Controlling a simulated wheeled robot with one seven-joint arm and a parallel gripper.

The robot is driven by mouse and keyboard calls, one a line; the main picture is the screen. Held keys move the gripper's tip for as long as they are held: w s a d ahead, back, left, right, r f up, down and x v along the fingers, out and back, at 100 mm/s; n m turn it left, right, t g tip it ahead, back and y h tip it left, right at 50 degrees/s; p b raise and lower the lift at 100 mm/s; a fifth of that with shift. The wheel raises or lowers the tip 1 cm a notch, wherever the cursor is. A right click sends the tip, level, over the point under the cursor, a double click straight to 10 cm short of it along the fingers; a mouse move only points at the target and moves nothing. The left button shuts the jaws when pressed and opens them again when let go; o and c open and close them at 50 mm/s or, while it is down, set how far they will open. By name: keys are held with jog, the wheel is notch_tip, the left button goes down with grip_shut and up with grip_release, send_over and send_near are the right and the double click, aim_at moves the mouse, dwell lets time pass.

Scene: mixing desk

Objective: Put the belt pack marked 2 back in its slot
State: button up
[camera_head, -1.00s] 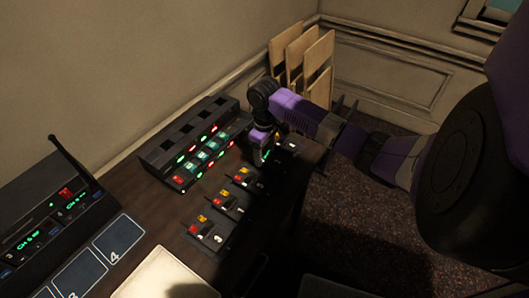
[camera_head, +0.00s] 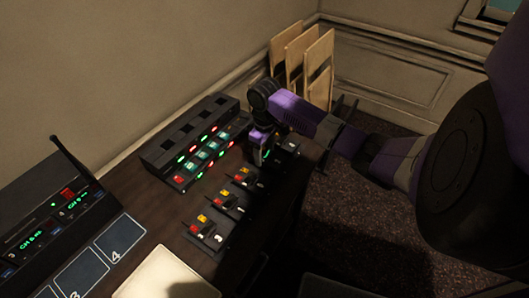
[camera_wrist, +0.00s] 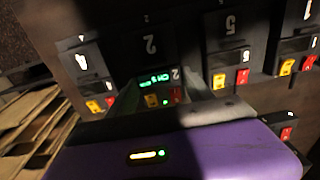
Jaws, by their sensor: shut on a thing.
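My gripper (camera_head: 262,157) is shut on a dark belt pack (camera_wrist: 160,87) with a lit green channel display and a small 2. In the wrist view its fingers (camera_wrist: 168,84) lie on either side of the pack. The slot plate marked 2 (camera_wrist: 149,46) is straight beyond the pack in that view. In the head view the held pack is mostly hidden by my gripper, with a green light (camera_head: 266,155) showing. It is low at the row of slots; I cannot tell how far it sits in its slot.
A button panel (camera_head: 195,145) is left of the row. A base unit with an antenna (camera_head: 70,150) and folded wooden chairs (camera_head: 318,68) stand farther off.

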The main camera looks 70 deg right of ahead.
jog(key=shift+f, duration=0.6)
dwell(0.7)
jog(key=o, duration=2)
jog(key=shift+o, duration=0.2)
jog(key=shift+r, duration=0.1)
jog(key=shift+r+p, duration=3.25)
jog(key=shift+r, duration=0.15)
